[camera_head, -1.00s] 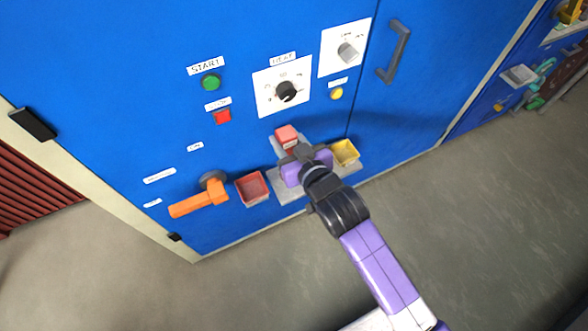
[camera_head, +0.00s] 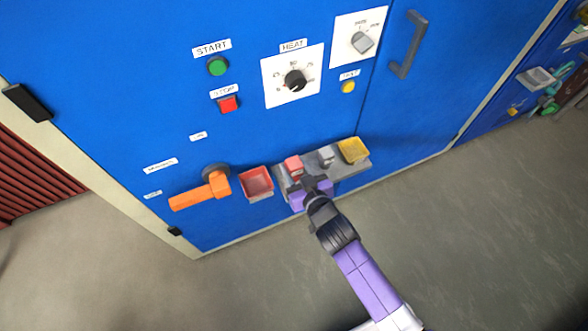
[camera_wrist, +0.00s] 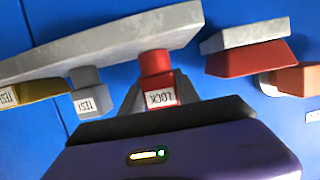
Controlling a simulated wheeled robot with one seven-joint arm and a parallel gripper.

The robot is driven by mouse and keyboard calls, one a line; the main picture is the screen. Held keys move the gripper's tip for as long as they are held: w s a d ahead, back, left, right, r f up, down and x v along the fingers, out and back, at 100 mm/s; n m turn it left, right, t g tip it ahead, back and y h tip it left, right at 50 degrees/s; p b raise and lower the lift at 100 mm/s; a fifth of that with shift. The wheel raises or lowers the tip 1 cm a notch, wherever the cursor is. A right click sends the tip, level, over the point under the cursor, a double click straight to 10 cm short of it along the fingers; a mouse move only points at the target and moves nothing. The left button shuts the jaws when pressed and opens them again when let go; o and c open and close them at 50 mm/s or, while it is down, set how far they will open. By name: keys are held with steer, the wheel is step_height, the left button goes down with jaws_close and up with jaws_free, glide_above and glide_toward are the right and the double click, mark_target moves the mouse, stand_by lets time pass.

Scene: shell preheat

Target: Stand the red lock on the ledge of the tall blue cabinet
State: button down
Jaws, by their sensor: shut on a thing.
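The red lock (camera_head: 293,165) is upright at the left part of the grey ledge (camera_head: 343,170) on the tall blue cabinet (camera_head: 150,80). In the wrist view, which shows the scene upside down, the lock (camera_wrist: 157,72) carries a white LOCK label. Its red base meets the picture of the grey ledge (camera_wrist: 110,42); I cannot tell for sure whether it rests on it. My gripper (camera_head: 306,184) is shut on the lock, a finger (camera_wrist: 185,88) on each side. The gripper hides part of the ledge's front in the head view.
A grey block labelled TEST (camera_wrist: 90,95) stands on the ledge beside the lock. A yellow bin (camera_head: 353,150) is at the ledge's right end. A red bin (camera_head: 256,183) and an orange handle (camera_head: 200,192) are to the left. Buttons and knobs sit above.

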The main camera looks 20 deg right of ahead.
steer(key=shift+f, duration=0.15)
steer(key=c, duration=0.9)
jaws_free()
steer(key=shift+r, duration=0.2)
steer(key=v, duration=1.2)
steer(key=s+r, duration=0.5)
steer(key=s, duration=0.3)
steer(key=s+d+r, duration=0.1)
steer(key=s+r, duration=0.5)
steer(key=s, duration=0.3)
steer(key=s+r, duration=0.5)
steer(key=s, duration=0.3)
steer(key=shift+s+d+r, duration=0.15)
steer(key=shift+d+r, duration=0.05)
steer(key=shift+d, duration=0.15)
